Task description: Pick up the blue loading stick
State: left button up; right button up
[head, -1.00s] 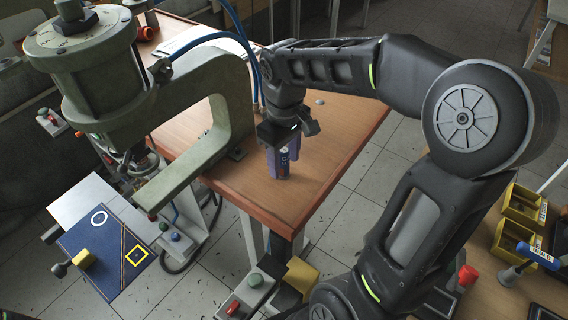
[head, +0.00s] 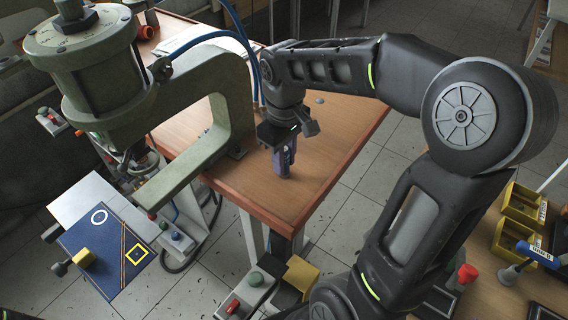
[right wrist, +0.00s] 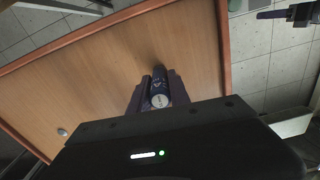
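The blue loading stick (head: 284,164) appears as a short, dark blue upright cylinder with white marks on the wooden table. It also shows in the right wrist view (right wrist: 160,88), with a pale end facing the camera. My right gripper (head: 285,152) points down over it, one purple-grey finger on each side. In the right wrist view the fingers (right wrist: 158,95) look closed against its sides. Its lower end seems to stand on the table. A purple-grey piece on a black body, perhaps my left gripper (right wrist: 283,14), shows at that view's upper right; its opening cannot be seen.
A green-grey press (head: 215,100) with blue hoses stands left of the right gripper. A side table holds yellow bins (head: 522,205) and a blue-handled tool (head: 535,254).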

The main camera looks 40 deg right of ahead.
grip_shut()
dwell(0.3)
notch_tip(320, 180, up, 10)
jog(key=shift+r, duration=0.1)
dwell(0.4)
dwell(0.4)
grip_release()
grip_shut()
